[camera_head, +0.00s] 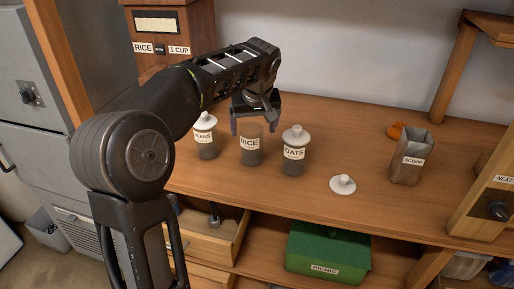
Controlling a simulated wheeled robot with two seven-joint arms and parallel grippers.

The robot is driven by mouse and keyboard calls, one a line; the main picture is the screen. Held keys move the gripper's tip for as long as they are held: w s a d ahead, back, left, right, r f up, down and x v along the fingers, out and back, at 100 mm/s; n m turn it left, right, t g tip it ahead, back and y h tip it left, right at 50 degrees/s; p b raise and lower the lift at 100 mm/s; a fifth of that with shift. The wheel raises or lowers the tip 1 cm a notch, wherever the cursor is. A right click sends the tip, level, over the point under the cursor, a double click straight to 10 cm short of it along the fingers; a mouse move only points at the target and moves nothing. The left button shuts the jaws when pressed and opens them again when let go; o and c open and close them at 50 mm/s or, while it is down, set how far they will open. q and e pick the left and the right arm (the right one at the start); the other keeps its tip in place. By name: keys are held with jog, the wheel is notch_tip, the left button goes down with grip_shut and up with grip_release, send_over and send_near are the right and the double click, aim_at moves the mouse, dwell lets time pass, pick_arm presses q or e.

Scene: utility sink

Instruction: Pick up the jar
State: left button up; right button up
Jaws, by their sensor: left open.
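Three labelled jars stand upright in a row on the wooden counter (340,219). The beans jar (206,150) on the left has a white lid and is partly behind my arm. The rice jar (250,157) in the middle has no lid on it. The oats jar (294,166) on the right has a white lid. A loose white lid (342,184) lies on the counter to the right of the oats jar. My left gripper (254,124) is open, with its fingers pointing down over the rice jar's top. I cannot tell whether it touches the jar. My right gripper is not in view.
A metal scoop holder (410,160) and an orange item (396,130) stand at the right. A rice dispenser (172,30) is at the back left. An open drawer (212,235) and a green picnic box (326,252) are below the counter.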

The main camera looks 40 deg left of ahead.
pick_arm(q)
jog(key=shift+s+f, duration=0.15)
jog(key=shift+s, duration=0.1)
dwell(0.3)
jog(key=shift+x, duration=1.35)
jog(key=shift+p+x, duration=0.65)
jog(key=shift+x, duration=1.95)
jog(key=shift+w+a, duration=0.1)
jog(key=shift+a, duration=0.05)
